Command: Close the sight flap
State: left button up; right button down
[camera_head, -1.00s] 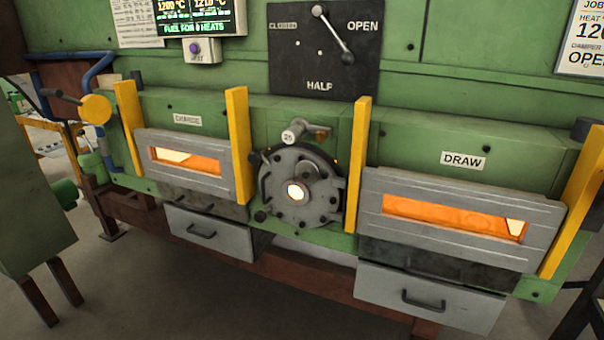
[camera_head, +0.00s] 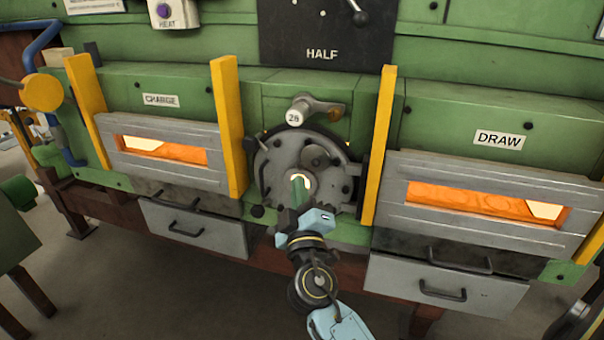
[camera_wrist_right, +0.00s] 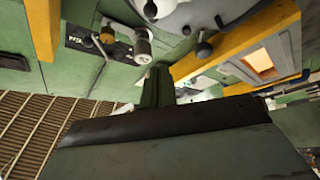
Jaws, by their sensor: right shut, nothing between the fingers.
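The sight flap (camera_head: 315,157) is a small grey disc on the dark round plate (camera_head: 342,182) in the middle of the furnace front. It sits above and right of the glowing sight hole (camera_head: 307,181), which shows uncovered. My right gripper (camera_head: 299,186) comes up from below, its shut, empty fingers in front of the sight hole and partly hiding it. I cannot tell whether they touch the plate. In the right wrist view the fingers (camera_wrist_right: 155,84) point toward the grey plate at the top (camera_wrist_right: 195,14). My left gripper is out of view.
Yellow upright bars (camera_head: 227,125) (camera_head: 380,145) flank the round plate. The glowing charge door (camera_head: 165,175) is at left and the draw door (camera_head: 480,225) at right. Drawers (camera_head: 447,284) hang below.

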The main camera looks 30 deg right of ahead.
aim_at(309, 165)
jog(key=p+x, duration=0.3)
jog(key=x, duration=0.7)
jog(key=shift+s+d+f, duration=1.05)
jog(key=shift+d+f, duration=0.1)
jog(key=shift+f, duration=0.2)
jog(key=shift+b, duration=0.3)
